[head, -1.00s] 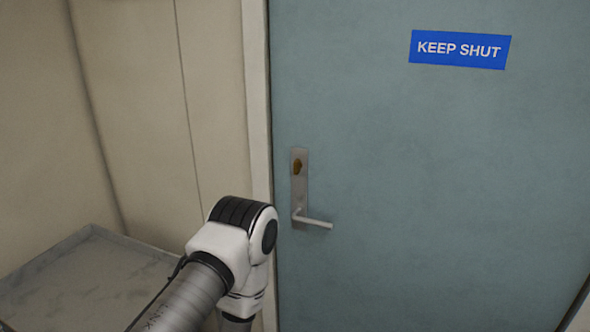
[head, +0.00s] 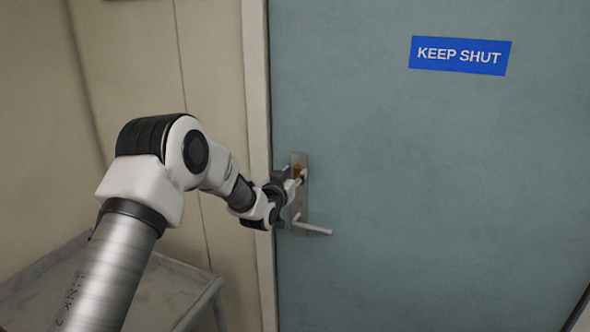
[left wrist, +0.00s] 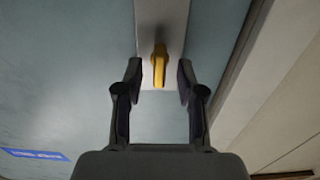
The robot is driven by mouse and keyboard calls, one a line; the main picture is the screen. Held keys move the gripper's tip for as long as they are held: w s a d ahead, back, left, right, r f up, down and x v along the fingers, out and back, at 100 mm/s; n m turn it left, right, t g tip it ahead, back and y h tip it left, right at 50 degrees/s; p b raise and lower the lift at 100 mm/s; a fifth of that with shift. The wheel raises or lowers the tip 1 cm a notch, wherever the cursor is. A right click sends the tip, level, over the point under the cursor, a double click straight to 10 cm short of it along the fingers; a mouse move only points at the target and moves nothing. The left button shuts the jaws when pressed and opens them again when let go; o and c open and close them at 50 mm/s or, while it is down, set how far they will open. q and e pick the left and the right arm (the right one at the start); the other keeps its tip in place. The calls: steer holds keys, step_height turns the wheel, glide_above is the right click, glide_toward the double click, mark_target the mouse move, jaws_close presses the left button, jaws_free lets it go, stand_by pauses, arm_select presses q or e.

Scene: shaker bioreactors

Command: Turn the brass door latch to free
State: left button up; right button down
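The brass door latch (head: 296,171) sits at the top of a grey metal plate (head: 301,207) on the blue-grey door (head: 430,180). In the left wrist view the latch (left wrist: 160,64) is a yellow knob on the plate, between and just beyond the fingertips. My left gripper (head: 292,182) is at the latch; in the left wrist view its two fingers (left wrist: 158,78) stand apart, one on each side, with gaps to the latch. It is open and empty. My right gripper is not in view; only a dark bit shows at the head view's lower right edge.
A silver lever handle (head: 314,228) sticks out to the right below the latch. A blue KEEP SHUT sign (head: 460,55) is high on the door. A grey table (head: 200,285) stands at the lower left, by the beige wall. The door right of the handle is clear.

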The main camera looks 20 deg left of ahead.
arm_select(q)
steer(key=shift+w, duration=0.4)
steer(key=shift+c, duration=0.3)
jaws_close()
